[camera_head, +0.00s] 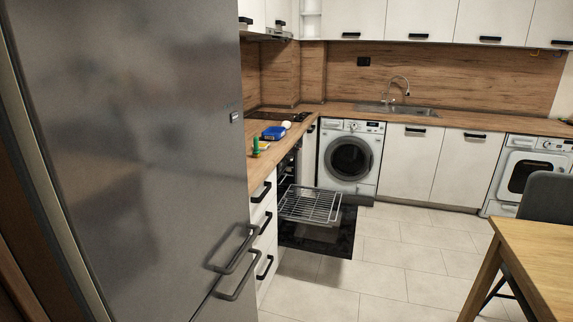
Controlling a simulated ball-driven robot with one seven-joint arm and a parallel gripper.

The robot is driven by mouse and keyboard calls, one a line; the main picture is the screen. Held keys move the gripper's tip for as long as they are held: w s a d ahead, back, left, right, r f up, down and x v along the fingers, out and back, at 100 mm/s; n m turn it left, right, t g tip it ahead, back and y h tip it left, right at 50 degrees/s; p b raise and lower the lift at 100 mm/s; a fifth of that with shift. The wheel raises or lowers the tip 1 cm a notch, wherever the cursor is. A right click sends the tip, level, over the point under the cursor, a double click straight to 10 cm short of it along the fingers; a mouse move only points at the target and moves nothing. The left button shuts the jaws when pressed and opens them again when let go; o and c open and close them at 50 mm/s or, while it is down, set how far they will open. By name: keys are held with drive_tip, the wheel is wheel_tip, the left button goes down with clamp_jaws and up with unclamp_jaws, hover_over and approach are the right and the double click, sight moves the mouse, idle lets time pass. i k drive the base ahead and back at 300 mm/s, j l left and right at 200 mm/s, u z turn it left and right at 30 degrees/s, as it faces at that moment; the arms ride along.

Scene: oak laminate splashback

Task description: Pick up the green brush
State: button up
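A small green upright thing (256,145), which looks like the green brush, stands near the front edge of the left wooden counter (284,145), just past the fridge. A yellowish part shows at its base. It is small in the picture, so its exact shape is hard to tell. My gripper is not in view.
A blue box-like thing (273,133) and a pale round thing (286,124) sit behind it on the counter. The large fridge (130,150) fills the left. The oven door (318,237) hangs open with a wire rack (311,205) pulled out. A wooden table (540,255) stands right; tiled floor between is clear.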

sight(256, 153)
drive_tip(key=i, duration=1.9)
drive_tip(key=i+u, duration=0.1)
drive_tip(key=i, duration=0.75)
drive_tip(key=i+l+u, duration=0.1)
drive_tip(key=i, duration=0.75)
drive_tip(key=i+l+u, duration=0.1)
drive_tip(key=u, duration=0.7)
